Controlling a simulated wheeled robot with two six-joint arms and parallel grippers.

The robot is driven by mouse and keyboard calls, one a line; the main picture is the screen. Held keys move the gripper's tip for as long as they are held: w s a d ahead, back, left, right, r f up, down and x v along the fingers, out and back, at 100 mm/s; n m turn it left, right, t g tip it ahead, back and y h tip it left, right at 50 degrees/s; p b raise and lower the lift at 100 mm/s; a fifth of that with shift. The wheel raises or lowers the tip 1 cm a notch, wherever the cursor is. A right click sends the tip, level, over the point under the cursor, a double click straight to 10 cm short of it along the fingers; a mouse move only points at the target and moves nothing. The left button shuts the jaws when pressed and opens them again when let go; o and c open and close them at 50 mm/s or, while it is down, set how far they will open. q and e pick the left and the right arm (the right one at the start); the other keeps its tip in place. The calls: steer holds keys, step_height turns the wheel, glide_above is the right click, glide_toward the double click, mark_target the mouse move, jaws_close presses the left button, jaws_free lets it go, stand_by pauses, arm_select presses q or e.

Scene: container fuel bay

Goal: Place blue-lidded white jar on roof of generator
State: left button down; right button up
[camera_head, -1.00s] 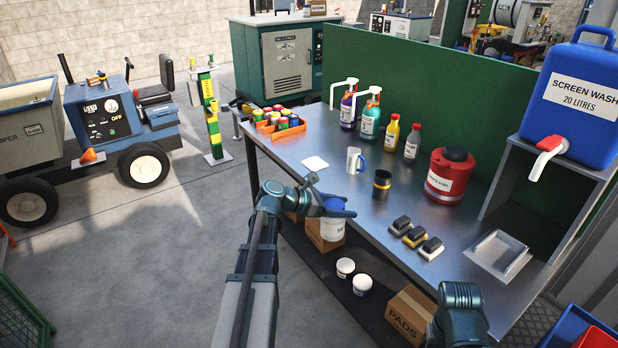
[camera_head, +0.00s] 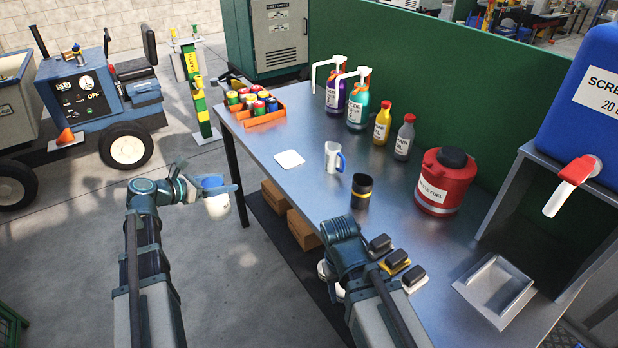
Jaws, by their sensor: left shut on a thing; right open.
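The white jar with a blue lid (camera_head: 218,205) hangs in my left gripper (camera_head: 222,188), which is shut on it. The jar is off the floor, in the open area left of the workbench's near left edge. A dark green cabinet with a louvred door, apparently the generator (camera_head: 268,45), stands behind the bench at the top; its roof is cut off by the picture's upper edge. My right arm's wrist shows over the bench's near edge, but its gripper fingers are hidden.
The workbench (camera_head: 305,190) holds an orange crate (camera_head: 263,121), pump bottles, a mug (camera_head: 334,157), a dark cup (camera_head: 361,191) and a red fuel can (camera_head: 444,182). A green partition (camera_head: 430,80) backs it. A blue vehicle (camera_head: 90,105) and yellow-green post (camera_head: 195,90) stand left. Open floor lies between.

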arm_select(q)
steer(key=d+r+n+t+y+p, duration=0.2)
steer(key=d, duration=2.7)
steer(key=w+f+b, duration=0.2)
steer(key=w, duration=0.5)
steer(key=w+f+b, duration=0.3)
steer(key=w, duration=0.5)
steer(key=shift+g, duration=0.3)
steer(key=shift+f+b, duration=0.1)
steer(key=shift+b, duration=0.2)
jaws_free()
